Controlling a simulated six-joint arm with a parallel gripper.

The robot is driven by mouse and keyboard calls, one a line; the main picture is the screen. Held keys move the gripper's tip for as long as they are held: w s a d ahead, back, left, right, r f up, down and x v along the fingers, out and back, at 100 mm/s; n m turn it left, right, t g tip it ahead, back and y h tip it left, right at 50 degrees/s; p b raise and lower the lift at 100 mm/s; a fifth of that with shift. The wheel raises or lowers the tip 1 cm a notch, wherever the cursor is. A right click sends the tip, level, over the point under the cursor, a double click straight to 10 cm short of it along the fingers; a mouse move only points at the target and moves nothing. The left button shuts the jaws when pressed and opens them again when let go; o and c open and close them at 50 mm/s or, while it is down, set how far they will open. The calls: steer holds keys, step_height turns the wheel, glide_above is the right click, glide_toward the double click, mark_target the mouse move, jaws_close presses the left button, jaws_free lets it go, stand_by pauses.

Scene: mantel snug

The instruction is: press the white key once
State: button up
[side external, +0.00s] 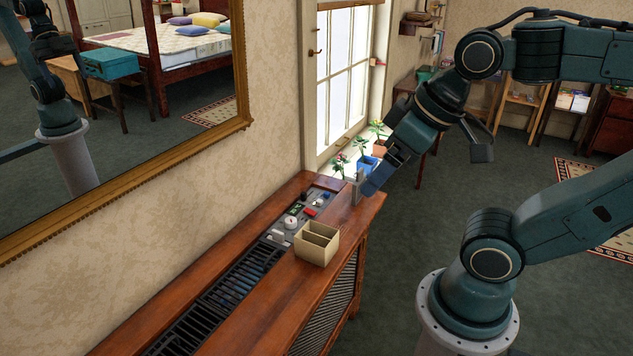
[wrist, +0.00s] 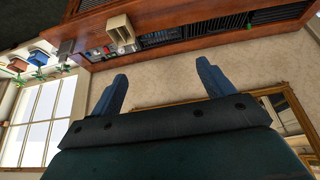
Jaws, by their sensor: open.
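A grey control panel (side external: 306,208) is set into the top of a wooden cabinet, with small white, red, blue, green and dark parts on it. A round white part (side external: 291,222) sits near its front end, and a pale block (side external: 278,236) lies just nearer; I cannot tell which white part is the key. The panel also shows small in the wrist view (wrist: 100,52). My gripper (side external: 371,185) is to the right of the panel, above the cabinet's far right end, apart from the keys. In the wrist view its two blue fingers (wrist: 162,74) are spread with nothing between them.
A beige divided box (side external: 316,243) stands beside the panel on the cabinet (side external: 255,305). A grey upright plate (side external: 357,187) is close to my gripper. Potted plants (side external: 366,163) stand by the window behind. A gold-framed mirror (side external: 130,165) hangs on the left wall.

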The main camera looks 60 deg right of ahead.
jaws_close()
stand_by(1.4)
